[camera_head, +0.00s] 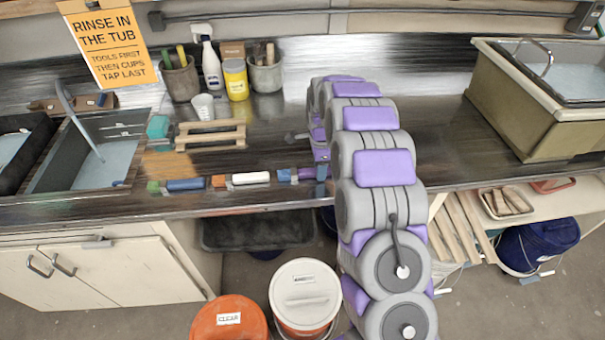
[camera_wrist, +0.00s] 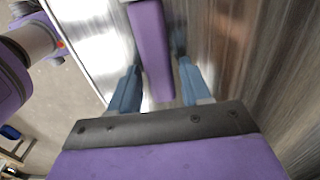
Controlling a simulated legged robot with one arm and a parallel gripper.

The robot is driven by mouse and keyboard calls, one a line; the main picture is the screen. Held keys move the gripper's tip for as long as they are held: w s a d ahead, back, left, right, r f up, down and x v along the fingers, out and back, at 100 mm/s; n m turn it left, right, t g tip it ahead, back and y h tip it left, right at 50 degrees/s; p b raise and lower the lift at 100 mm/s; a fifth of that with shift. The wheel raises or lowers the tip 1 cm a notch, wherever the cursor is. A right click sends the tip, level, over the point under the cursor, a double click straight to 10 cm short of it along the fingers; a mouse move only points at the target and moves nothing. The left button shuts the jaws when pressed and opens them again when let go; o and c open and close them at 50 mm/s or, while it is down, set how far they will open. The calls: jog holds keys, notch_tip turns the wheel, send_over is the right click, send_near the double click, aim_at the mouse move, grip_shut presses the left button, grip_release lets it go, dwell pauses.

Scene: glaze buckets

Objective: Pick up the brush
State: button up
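A purple bar, which looks like a brush handle (camera_wrist: 152,55), lies between the fingers of my gripper (camera_wrist: 158,68) in the wrist view. The two blue-grey fingers are apart, one on each side, with a narrow gap showing beside the bar. In the head view my gripper (camera_head: 314,173) is low at the counter's front edge, at the right end of a row of brush-like pieces. The piece there (camera_head: 285,175) is partly hidden by my gripper. To its left lie one with a white handle (camera_head: 250,178) and one with a blue handle (camera_head: 186,185).
A wooden rack (camera_head: 211,136) stands behind the row, with a white cup (camera_head: 203,106), yellow can (camera_head: 236,80) and spray bottle (camera_head: 210,65) farther back. A sink (camera_head: 100,160) is left, a large tub (camera_head: 530,105) right. Buckets (camera_head: 304,295) stand on the floor.

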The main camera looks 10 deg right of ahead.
jog(key=shift+c, duration=0.6)
jog(key=shift+d, duration=0.65)
jog(key=c, duration=0.5)
jog(key=shift+d, duration=0.2)
grip_shut()
jog(key=shift+a+r, duration=0.1)
jog(key=shift+a, duration=0.6)
